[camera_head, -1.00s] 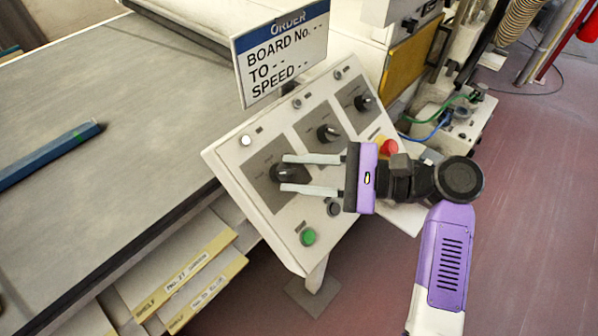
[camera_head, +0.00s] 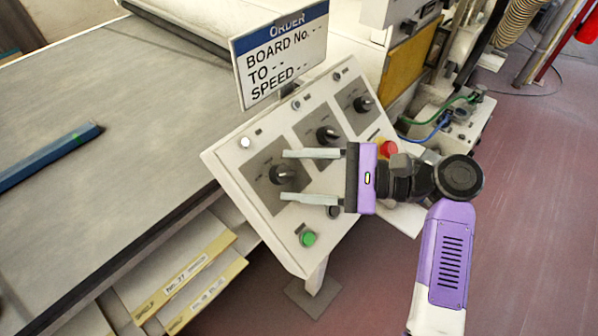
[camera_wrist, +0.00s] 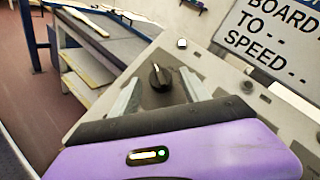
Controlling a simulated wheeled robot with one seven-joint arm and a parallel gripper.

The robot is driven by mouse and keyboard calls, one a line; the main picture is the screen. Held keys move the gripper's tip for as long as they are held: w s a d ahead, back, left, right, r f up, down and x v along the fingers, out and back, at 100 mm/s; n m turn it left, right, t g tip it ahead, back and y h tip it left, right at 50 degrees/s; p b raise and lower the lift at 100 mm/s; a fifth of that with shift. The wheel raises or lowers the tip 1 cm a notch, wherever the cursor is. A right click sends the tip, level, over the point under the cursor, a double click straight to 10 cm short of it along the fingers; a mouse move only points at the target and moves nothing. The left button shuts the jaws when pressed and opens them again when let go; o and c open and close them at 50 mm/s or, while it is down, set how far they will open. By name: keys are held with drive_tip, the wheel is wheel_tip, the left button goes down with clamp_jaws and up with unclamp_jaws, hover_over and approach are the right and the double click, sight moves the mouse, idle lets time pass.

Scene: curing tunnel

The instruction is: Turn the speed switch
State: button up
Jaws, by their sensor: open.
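The control panel (camera_head: 222,150) is a tilted white box with three black rotary switches on grey plates. The nearest, leftmost switch (camera_head: 283,175) lies between the fingertips of my gripper (camera_head: 283,175) in the head view. In the wrist view the same black knob (camera_wrist: 160,77) stands between the two pale fingers, with a gap on both sides. My gripper is open. The middle switch (camera_head: 327,135) and the far switch (camera_head: 364,103) are clear of it. The labels on the panel are too small to read, so I cannot tell which is the speed switch.
An order sign (camera_head: 284,58) reading "BOARD No.", "TO" and "SPEED" with dashes stands behind the panel. A green button (camera_head: 308,239) and a red button (camera_head: 388,147) are on the panel near my gripper. A conveyor bed (camera_head: 90,200) with a blue bar (camera_head: 45,157) lies left.

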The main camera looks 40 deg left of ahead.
drive_tip(key=b+v, duration=0.1)
drive_tip(key=v, duration=0.6)
drive_tip(key=shift+w+d, duration=0.2)
drive_tip(key=shift+d, duration=0.1)
